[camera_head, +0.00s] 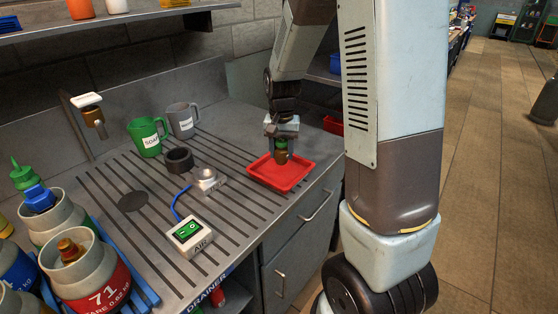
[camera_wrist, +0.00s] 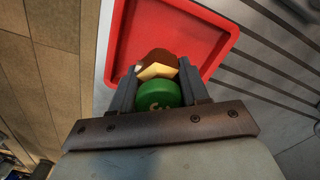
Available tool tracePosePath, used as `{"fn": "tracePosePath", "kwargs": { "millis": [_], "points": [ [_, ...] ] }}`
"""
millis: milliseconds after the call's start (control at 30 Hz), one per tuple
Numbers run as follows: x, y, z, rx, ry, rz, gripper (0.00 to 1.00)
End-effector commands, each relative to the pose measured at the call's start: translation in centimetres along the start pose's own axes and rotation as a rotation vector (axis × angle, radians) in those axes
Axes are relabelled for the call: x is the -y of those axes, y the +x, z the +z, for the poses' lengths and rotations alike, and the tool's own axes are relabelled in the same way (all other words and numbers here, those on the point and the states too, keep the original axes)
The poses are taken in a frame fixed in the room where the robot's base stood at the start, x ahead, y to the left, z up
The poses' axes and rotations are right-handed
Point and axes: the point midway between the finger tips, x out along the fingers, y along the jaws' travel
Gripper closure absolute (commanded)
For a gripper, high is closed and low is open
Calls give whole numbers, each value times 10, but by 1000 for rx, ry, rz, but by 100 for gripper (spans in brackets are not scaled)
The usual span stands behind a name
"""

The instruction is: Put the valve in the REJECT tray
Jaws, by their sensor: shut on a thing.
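The valve is a small piece with a round green part and a brown and yellow part. In the wrist view the valve (camera_wrist: 158,94) sits between both fingers of my gripper (camera_wrist: 158,88). In the head view my gripper (camera_head: 281,143) is shut on the valve (camera_head: 281,156), over the back part of the red tray (camera_head: 288,181). The tray shows empty under it, and its red floor also shows in the wrist view (camera_wrist: 185,25). I cannot tell whether the valve touches the tray floor. No REJECT label is readable on the tray.
The grooved counter holds a green mug (camera_head: 147,138), a grey mug (camera_head: 182,121), a dark ring (camera_head: 179,160), a small metal-topped device (camera_head: 207,181) and a green switch box (camera_head: 190,236). Gas cylinders (camera_head: 90,280) stand front left. Another red item (camera_head: 333,125) is partly hidden behind my arm.

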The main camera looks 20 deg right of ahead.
Motion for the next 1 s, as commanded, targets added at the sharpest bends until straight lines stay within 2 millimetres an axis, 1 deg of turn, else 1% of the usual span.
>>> {"fn": "tracePosePath", "kwargs": {
  "millis": [100, 267, 367, 500, 600, 967, 1000],
  "points": [
    [2, 8, -7, -1, 1, -1, 100],
    [3, 12, -11, -2, 0, -1, 100],
    [3, 17, -14, 0, 1, 0, 100],
    [3, 37, -14, 1, -1, 1, 100],
    [3, 46, -14, 0, -1, 0, 100],
    [4, 49, -14, -1, -3, -1, 100],
    [4, 50, -14, -1, -3, -1, 53]
  ]
}}
